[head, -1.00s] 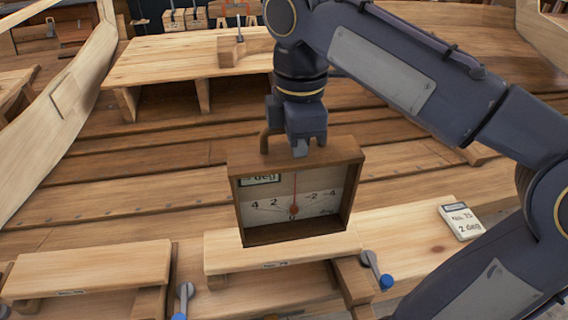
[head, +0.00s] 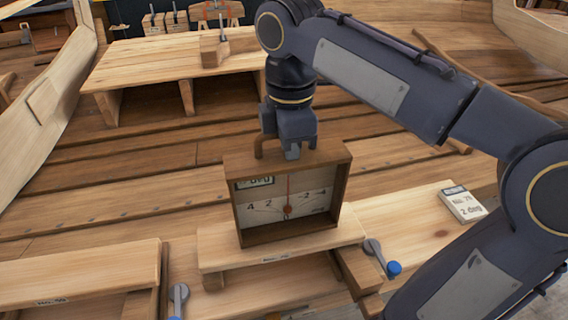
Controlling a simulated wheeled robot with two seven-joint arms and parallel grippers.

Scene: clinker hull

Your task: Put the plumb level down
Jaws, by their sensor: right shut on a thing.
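The plumb level (head: 287,199) is a brown wooden box frame with a white dial, a red needle and a small display. It stands upright at or just above the pale plank (head: 285,254) in the middle; I cannot tell whether its base touches. My right gripper (head: 292,150) comes down from above and is shut on the top of the level, by its handle. The fingertips are partly hidden by the gripper's own body. The red needle hangs close to the dial's middle mark. My left gripper is not in view.
A second pale plank (head: 80,280) lies at left. Clamps with blue knobs stand at its right (head: 178,300) and right of the middle plank (head: 383,257). A raised bench (head: 175,72) stands behind.

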